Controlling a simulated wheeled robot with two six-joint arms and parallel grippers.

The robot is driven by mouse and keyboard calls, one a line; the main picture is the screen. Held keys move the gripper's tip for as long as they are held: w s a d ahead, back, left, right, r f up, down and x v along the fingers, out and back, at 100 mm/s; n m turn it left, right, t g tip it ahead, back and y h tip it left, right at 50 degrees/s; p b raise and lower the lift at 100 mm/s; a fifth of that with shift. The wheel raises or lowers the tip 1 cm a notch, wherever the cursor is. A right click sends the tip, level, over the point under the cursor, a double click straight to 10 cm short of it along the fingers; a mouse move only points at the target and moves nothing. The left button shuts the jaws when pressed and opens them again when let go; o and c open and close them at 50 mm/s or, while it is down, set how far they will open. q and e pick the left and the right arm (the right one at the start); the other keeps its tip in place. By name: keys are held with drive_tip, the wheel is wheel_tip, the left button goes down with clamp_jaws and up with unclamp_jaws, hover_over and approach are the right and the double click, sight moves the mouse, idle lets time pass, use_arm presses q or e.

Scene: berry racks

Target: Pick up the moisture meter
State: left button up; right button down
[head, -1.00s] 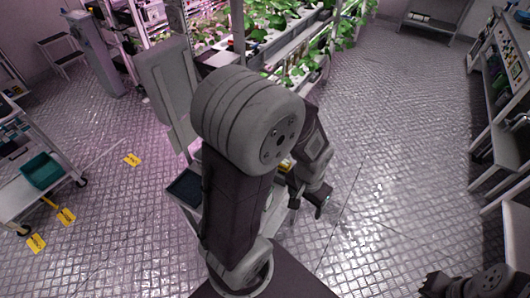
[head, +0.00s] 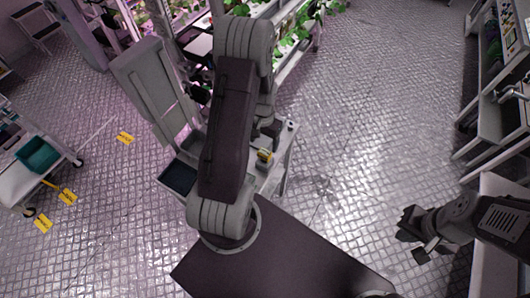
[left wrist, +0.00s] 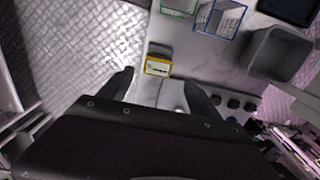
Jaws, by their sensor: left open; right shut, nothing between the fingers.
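A small yellow-and-grey device, which I take to be the moisture meter (head: 264,157), stands on a light cart top (head: 285,150) just beyond my left forearm. In the left wrist view the meter (left wrist: 158,67) shows its yellow-framed face near the cart's edge. My left gripper (head: 266,131) is open and empty. In the left wrist view its fingers spread to either side with the meter ahead, between the lines of the fingertips and not gripped. My right gripper (head: 415,238) is shut and empty, well off to the right. My left arm hides part of the cart.
A dark tray (head: 178,177) sits on the cart's left. In the left wrist view, a blue-edged clear box (left wrist: 219,18) and grey bin (left wrist: 277,54) stand on the cart, with dark round knobs (left wrist: 233,102) nearby. Plant racks stand behind. Floor right of the cart is clear.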

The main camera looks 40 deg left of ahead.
sight(265, 152)
use_arm(q)
drive_tip(key=shift+s+f, duration=0.25)
drive_tip(key=shift+f, duration=0.7)
drive_tip(key=shift+d+f+p, duration=0.1)
drive_tip(key=shift+f+p, duration=0.1)
drive_tip(key=shift+p, duration=0.25)
drive_tip(key=f, duration=0.1)
drive_tip(key=f+p, duration=0.1)
drive_tip(key=f, duration=0.1)
drive_tip(key=shift+d+f+p, duration=0.25)
drive_tip(key=shift+f+p, duration=0.15)
drive_tip(key=shift+f, duration=0.55)
drive_tip(key=c, duration=1.5)
